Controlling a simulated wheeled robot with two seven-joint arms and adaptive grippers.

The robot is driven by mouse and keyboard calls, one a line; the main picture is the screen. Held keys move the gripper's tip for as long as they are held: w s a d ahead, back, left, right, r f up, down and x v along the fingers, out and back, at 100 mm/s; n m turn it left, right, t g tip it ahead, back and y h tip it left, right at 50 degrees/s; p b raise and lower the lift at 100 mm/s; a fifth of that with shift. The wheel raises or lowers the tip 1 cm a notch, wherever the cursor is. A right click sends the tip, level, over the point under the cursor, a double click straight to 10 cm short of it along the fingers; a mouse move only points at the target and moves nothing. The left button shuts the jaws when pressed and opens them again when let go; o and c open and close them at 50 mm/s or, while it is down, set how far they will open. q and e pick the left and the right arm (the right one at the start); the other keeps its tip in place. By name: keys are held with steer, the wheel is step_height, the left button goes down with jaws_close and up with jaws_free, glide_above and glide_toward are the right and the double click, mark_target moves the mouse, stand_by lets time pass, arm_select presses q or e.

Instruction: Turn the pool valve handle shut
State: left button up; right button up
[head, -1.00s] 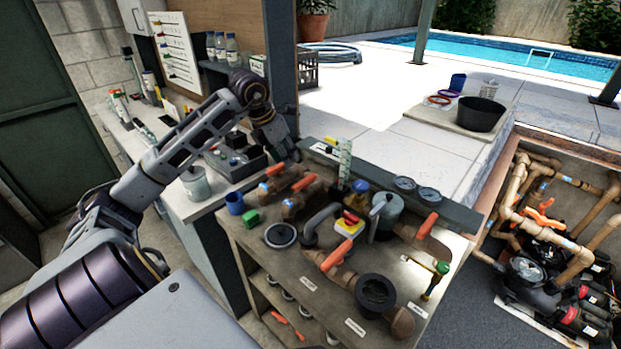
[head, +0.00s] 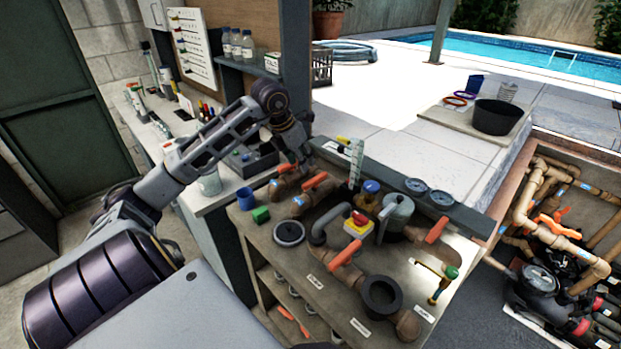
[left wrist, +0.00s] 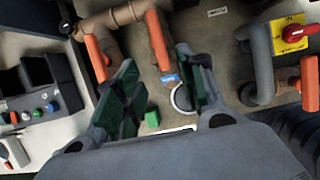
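Several orange-handled valves sit on tan pipes on the workbench. The back-left handle (head: 283,168) and the handle in front of it (head: 314,180) lie close below my left gripper (head: 300,156). In the left wrist view my left gripper (left wrist: 157,62) is open, its two fingers apart and nothing held between them. One orange handle (left wrist: 158,42) shows in line with the gap, beyond the fingertips; I see no contact. A second handle (left wrist: 98,58) is left of the fingers. Other orange handles are at the bench front (head: 347,253) and right (head: 436,229). My right gripper is not visible.
A grey pipe (head: 322,226) and a red-and-yellow switch (head: 358,223) stand mid-bench. A green block (head: 261,214), blue cup (head: 245,198) and round lid (head: 289,233) are at the left. Gauges (head: 427,191) line the back ledge. A pipe pit (head: 550,240) lies right.

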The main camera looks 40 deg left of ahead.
mark_target(312, 180)
arm_select(q)
steer(key=p+x, duration=0.1)
steer(key=x, duration=0.8)
steer(key=shift+w+f+p, duration=0.1)
steer(key=shift+f+p, duration=0.1)
steer(key=shift+p, duration=0.2)
steer(key=shift+w+f, duration=0.25)
steer(key=shift+f, duration=0.4)
steer(key=shift+c, duration=0.3)
jaws_close()
